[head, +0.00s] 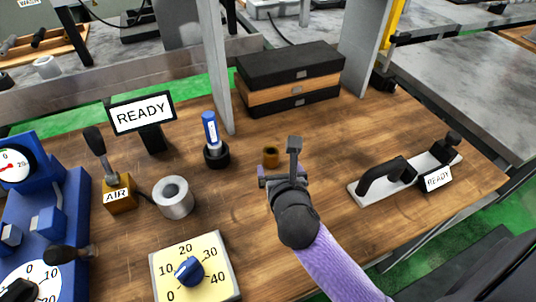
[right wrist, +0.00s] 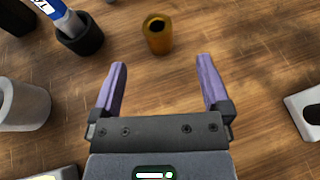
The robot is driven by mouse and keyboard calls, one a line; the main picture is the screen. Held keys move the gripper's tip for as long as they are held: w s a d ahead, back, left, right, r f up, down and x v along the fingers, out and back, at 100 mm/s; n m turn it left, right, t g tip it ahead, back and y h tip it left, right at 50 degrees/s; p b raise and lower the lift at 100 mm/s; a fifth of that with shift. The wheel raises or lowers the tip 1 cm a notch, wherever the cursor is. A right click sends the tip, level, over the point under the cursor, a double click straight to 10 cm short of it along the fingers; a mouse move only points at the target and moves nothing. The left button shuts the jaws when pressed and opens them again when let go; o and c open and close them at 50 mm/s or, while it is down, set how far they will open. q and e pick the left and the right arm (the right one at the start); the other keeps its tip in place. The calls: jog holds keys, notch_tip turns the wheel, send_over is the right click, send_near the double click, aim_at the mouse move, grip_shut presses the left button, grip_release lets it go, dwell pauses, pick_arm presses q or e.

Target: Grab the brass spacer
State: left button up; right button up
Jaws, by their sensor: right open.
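The brass spacer (head: 270,157) is a small, hollow golden-brown cylinder standing upright on the wooden bench. In the right wrist view the brass spacer (right wrist: 157,35) lies beyond my open fingertips, roughly centred between their lines. My right gripper (head: 277,160) is just beside it in the head view, with its arm coming from the lower right. In the right wrist view my right gripper (right wrist: 161,72) is open and empty, its two purple-grey fingers apart. My left gripper is not in view.
A black holder (head: 217,155) with a blue marker stands left of the spacer. A grey metal ring (head: 173,197) and a yellow dial plate (head: 230,276) lie further left. A clamp plate (head: 368,193) is at right. Black and wood boxes (head: 290,78) stand behind.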

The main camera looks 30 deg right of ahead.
aim_at(272, 158)
jog(key=b+x, duration=0.2)
jog(key=x, duration=0.3)
jog(key=f+b+x, duration=0.1)
jog(key=b+x, duration=0.2)
jog(key=x, duration=0.2)
jog(key=shift+s+a+f+b, duration=0.2)
jog(key=shift+a+b, duration=0.05)
jog(key=shift+b, duration=0.1)
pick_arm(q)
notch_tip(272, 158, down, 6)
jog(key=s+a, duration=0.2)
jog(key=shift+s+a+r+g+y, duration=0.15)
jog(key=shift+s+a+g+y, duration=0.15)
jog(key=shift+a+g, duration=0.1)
pick_arm(e)
jog(key=shift+r, duration=0.15)
jog(key=shift+c, duration=0.4)
jog(key=c, duration=0.7)
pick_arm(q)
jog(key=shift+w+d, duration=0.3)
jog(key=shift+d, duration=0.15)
pick_arm(e)
grip_shut()
